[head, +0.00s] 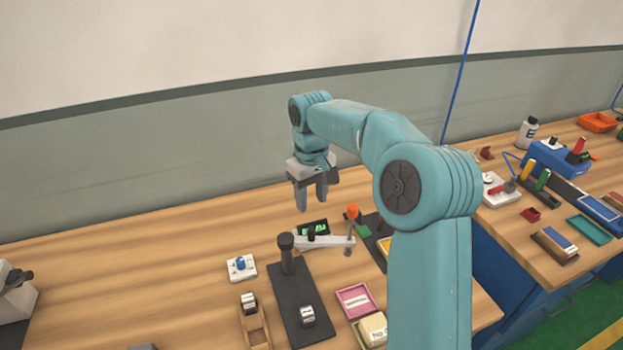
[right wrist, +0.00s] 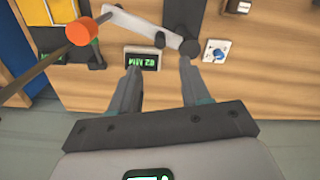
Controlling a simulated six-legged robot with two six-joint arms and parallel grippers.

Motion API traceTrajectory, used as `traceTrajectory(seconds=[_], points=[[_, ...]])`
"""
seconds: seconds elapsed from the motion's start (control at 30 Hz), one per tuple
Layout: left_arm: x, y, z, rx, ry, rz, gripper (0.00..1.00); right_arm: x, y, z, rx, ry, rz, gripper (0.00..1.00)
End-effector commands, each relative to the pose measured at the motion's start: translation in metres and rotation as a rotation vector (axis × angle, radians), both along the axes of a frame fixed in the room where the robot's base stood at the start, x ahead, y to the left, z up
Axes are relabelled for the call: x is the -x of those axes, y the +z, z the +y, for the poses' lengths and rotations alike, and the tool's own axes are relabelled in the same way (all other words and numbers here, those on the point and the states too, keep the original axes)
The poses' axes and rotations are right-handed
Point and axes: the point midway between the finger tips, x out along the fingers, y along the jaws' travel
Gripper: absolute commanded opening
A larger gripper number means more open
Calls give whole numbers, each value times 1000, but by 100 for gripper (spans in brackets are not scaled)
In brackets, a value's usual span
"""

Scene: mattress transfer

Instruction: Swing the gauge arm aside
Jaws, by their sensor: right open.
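The gauge arm (head: 325,241) is a pale grey bar reaching right from a black post (head: 287,255) on a dark base plate (head: 290,300). A thin upright rod with an orange knob (head: 352,210) stands at its outer end. In the right wrist view the gauge arm (right wrist: 145,27) and orange knob (right wrist: 82,31) show ahead and left of the fingers. My right gripper (head: 312,195) is open and empty, fingers down, above the table behind the gauge arm and apart from it. It also shows in the right wrist view (right wrist: 159,66). My left gripper is out of view.
A small green-digit display (head: 313,228) sits just behind the gauge arm. A white block with a blue knob (head: 242,267) is left of the post. A pink tray (head: 356,301) lies in front. The table behind and left is clear, up to the wall.

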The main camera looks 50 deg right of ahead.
Motion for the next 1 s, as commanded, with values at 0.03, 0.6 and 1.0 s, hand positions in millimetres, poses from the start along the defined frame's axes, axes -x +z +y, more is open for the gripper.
traceTrajectory(seconds=[0.03, 0.6, 1.0], points=[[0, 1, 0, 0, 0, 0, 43, -1, 13, 0, 1, 0, -4, 46], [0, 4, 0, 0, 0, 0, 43, 0, 57, 0, 0, 1, 1, 46], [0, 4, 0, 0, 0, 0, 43, 0, 57, 0, 1, 0, 1, 46]])
